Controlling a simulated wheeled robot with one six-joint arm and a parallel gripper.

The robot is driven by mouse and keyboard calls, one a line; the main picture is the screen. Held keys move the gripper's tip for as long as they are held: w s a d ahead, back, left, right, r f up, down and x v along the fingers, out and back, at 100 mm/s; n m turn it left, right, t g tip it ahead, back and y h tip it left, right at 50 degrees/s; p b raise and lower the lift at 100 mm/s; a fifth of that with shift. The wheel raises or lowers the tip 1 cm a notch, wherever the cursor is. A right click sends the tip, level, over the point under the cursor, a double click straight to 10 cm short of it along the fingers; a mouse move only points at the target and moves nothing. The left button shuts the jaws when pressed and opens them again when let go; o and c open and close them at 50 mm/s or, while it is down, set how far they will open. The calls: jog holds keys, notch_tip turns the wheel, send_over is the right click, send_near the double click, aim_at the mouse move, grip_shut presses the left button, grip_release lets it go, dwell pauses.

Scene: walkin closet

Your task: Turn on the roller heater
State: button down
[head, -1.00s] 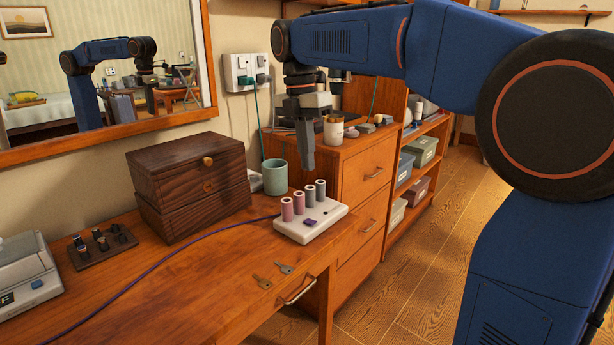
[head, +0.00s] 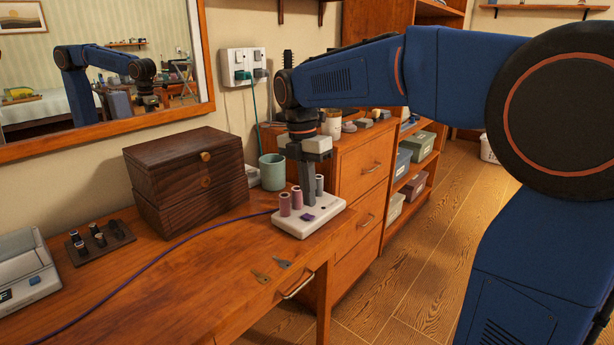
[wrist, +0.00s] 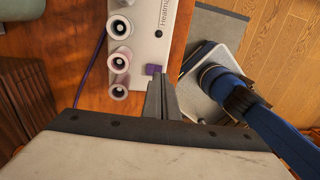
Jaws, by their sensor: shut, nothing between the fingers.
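The roller heater (head: 290,228) is a white box on the wooden desk, with several pink and grey rollers standing on it. A small purple switch (head: 307,217) sits on its near side; it also shows in the wrist view (wrist: 152,69). My gripper (head: 306,205) points down over the heater, shut and empty, its fingers hiding part of the rollers. In the wrist view, the fingertips (wrist: 160,84) are right beside the purple switch; I cannot tell whether they touch it. The switch's on or off position is not clear.
A dark wooden box (head: 186,178), a green cup (head: 272,172) and a watch tray (head: 101,241) stand on the desk. Two keys (head: 270,270) lie near its front edge. A purple cord (head: 160,256) runs left from the heater. A wall outlet (head: 243,67) is behind.

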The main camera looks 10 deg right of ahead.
aim_at(311, 217)
jog(key=shift+s+d+f, duration=0.1)
jog(key=shift+s+f, duration=0.05)
jog(key=shift+f, duration=1.45)
